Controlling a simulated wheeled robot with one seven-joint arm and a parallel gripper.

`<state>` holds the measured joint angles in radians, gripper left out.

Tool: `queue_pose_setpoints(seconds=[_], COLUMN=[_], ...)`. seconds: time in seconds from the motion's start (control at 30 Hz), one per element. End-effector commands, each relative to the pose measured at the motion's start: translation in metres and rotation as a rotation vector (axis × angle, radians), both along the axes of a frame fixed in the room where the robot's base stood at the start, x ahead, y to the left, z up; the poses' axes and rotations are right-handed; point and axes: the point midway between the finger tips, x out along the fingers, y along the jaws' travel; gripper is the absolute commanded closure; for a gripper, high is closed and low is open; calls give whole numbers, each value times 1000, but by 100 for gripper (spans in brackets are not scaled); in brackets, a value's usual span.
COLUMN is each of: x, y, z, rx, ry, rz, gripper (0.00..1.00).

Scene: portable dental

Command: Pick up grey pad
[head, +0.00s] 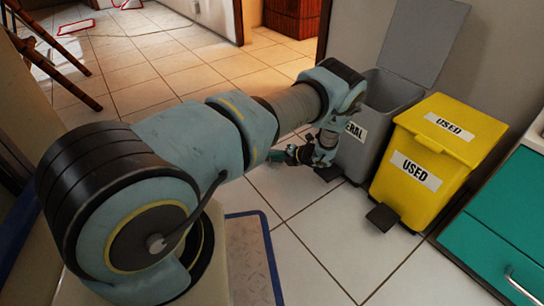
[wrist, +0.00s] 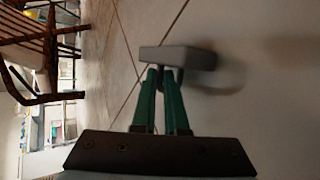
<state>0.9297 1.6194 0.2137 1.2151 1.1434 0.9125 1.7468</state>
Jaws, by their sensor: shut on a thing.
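The grey pad (wrist: 178,57) is a flat, pale grey block in the wrist view. It lies crosswise at the fingertips of my gripper (wrist: 161,75). The two green fingers are close together and shut on it. A soft shadow falls to the right of the pad, and it appears to be off the floor. In the head view my gripper (head: 275,156) is low over the tiles, left of the grey bin. The pad cannot be made out there.
A grey bin (head: 382,110) with its lid raised stands beside a closed yellow bin (head: 430,150) marked USED. Both have dark foot pedals. A teal cabinet (head: 505,225) is at the right. A blue-edged mat (head: 250,255) lies in front.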

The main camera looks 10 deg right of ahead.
Motion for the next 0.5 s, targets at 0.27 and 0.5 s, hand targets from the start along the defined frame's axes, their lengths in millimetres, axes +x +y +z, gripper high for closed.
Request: queue_pose_setpoints(seconds=[0.27,0.5], x=[0,0], y=[0,-1], z=[5,48], rx=[-1,-1], ry=[-1,-1], rz=[0,0], gripper=[100,100])
